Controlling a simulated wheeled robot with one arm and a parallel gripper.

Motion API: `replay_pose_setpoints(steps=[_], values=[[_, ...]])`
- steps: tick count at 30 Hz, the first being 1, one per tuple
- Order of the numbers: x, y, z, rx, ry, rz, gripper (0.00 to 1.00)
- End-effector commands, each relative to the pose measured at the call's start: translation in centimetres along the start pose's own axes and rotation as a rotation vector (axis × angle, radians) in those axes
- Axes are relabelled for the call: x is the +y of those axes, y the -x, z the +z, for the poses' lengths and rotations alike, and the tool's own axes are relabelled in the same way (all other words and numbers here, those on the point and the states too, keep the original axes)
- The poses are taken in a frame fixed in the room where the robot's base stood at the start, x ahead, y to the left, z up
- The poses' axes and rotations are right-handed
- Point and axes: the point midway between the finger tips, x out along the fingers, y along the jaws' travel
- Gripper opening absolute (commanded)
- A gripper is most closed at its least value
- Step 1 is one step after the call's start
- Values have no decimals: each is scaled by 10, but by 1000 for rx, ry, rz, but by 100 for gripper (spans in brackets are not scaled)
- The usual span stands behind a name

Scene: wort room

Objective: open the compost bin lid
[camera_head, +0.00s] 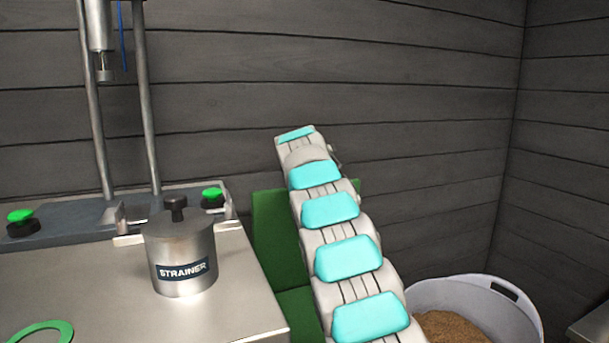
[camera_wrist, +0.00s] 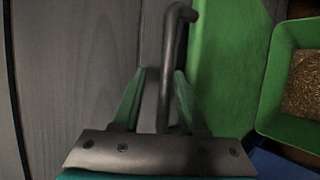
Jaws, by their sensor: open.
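A green panel (camera_head: 275,235), apparently the compost bin's lid, stands beside the dark plank wall in the head view, partly hidden by my arm. It also shows in the wrist view (camera_wrist: 228,65), with a dark bent bar handle (camera_wrist: 174,45) along its left side. My gripper (camera_wrist: 162,85) is open, with its fingers on either side of the bar; I cannot tell whether they touch it. A green open container (camera_wrist: 268,100) with brown grainy contents shows to the right of the panel. In the head view my gripper is hidden behind my arm.
A steel counter (camera_head: 95,290) at left holds a strainer pot (camera_head: 182,255) and a press stand with green buttons (camera_head: 212,196). A white tub (camera_head: 505,318) of brown grain stands at lower right. The wall is close behind my arm.

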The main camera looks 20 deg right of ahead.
Motion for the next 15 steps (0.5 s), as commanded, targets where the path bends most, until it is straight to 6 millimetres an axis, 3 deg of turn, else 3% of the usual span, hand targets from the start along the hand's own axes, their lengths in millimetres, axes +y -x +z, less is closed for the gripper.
replay_pose_setpoints(steps=[15], values=[[2,64,-1,1,0,6,47]])
